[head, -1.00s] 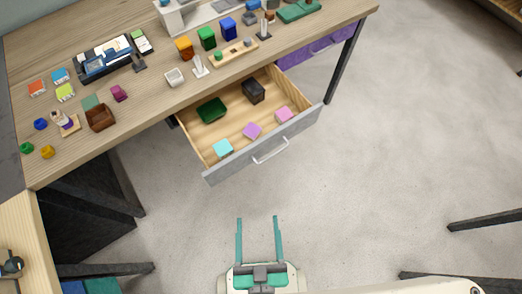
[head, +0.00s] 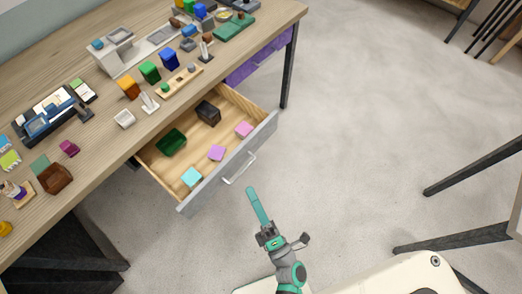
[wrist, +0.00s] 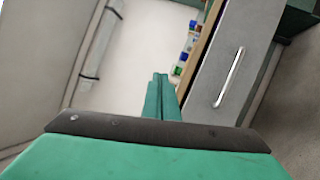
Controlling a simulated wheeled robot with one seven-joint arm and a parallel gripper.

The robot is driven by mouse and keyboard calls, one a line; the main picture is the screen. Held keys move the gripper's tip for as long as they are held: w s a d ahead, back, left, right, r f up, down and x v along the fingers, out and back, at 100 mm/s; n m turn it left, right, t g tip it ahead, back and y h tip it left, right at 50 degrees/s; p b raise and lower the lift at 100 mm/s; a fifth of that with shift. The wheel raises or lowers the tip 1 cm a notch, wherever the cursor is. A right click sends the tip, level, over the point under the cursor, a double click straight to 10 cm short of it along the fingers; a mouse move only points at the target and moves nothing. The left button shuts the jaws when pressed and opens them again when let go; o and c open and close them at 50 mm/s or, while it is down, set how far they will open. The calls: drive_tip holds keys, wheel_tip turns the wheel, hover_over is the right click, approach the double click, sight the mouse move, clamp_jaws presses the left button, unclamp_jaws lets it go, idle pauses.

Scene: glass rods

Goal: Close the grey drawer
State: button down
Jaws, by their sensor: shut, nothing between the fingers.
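The grey drawer (head: 205,192) stands open below the wooden desk, its pale wooden inside showing. Its front carries a light metal handle (head: 239,169). In the wrist view, the grey front (wrist: 238,60) and handle (wrist: 229,78) are to the right of my fingers. My gripper (head: 251,190) is shut and empty, its green fingers together, close to the drawer front below the handle in the head view. A small gap seems to show between them. My closed fingertips also show in the wrist view (wrist: 160,78).
The drawer holds a dark green tray (head: 171,142), a black box (head: 208,111) and several pastel blocks. A purple drawer (head: 258,62) sits to its right. The desk top (head: 100,150) carries many small items.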

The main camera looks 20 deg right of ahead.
drive_tip(key=w+d+f+n+g+y, duration=0.2)
drive_tip(key=w+d+f+n+y, duration=0.35)
drive_tip(key=n, duration=0.65)
drive_tip(key=n+g, duration=0.4)
drive_tip(key=n, duration=0.5)
approach(254, 145)
drive_tip(key=shift+y, duration=0.25)
drive_tip(key=x, duration=0.6)
drive_tip(key=shift+w+f, duration=0.25)
drive_tip(key=shift+w, duration=0.1)
